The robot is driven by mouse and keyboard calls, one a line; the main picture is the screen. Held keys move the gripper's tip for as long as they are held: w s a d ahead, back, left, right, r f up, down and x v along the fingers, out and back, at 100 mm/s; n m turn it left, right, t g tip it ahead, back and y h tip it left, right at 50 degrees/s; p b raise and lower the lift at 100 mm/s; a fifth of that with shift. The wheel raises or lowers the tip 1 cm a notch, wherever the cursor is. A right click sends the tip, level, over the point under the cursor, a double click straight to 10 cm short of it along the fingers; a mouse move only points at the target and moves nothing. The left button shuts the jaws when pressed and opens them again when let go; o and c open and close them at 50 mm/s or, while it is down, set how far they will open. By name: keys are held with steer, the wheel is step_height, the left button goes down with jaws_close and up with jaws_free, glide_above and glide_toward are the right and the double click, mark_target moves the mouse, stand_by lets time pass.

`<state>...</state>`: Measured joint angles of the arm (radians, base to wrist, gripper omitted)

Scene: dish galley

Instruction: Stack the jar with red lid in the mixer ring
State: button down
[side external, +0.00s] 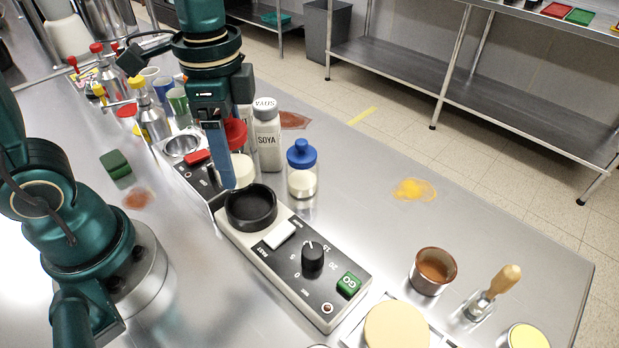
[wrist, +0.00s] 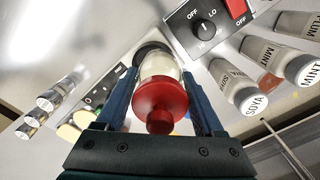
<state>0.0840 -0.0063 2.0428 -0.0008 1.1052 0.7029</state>
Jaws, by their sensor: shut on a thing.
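The jar with red lid is clear with pale contents; its body (side external: 242,170) and lid (side external: 236,133) show partly behind a finger in the side view. My gripper (side external: 228,178) is shut on this jar, one finger on each side. In the wrist view the red lid (wrist: 160,103) faces the camera between the fingers of my gripper (wrist: 158,80). The mixer ring (side external: 250,206) is a black round cup on the mixer's back end. The jar is upright, its bottom at the ring's far edge in the side view. In the wrist view the ring (wrist: 148,48) shows just beyond the jar.
A jar with blue lid (side external: 302,170) and a soya shaker (side external: 267,135) stand close right of the jar. The mixer (side external: 325,285) carries a black knob and green button. A second panel with a red switch (side external: 197,157) lies behind. The counter at right is mostly clear.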

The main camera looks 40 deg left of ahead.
mark_target(247, 187)
steer(key=shift+w+d+f, duration=0.15)
steer(key=shift+d+f, duration=0.35)
steer(key=shift+d, duration=0.3)
steer(key=shift+d+f, duration=0.1)
steer(key=shift+f, duration=1.95)
steer(key=shift+f, duration=0.35)
jaws_free()
steer(key=shift+r, duration=0.1)
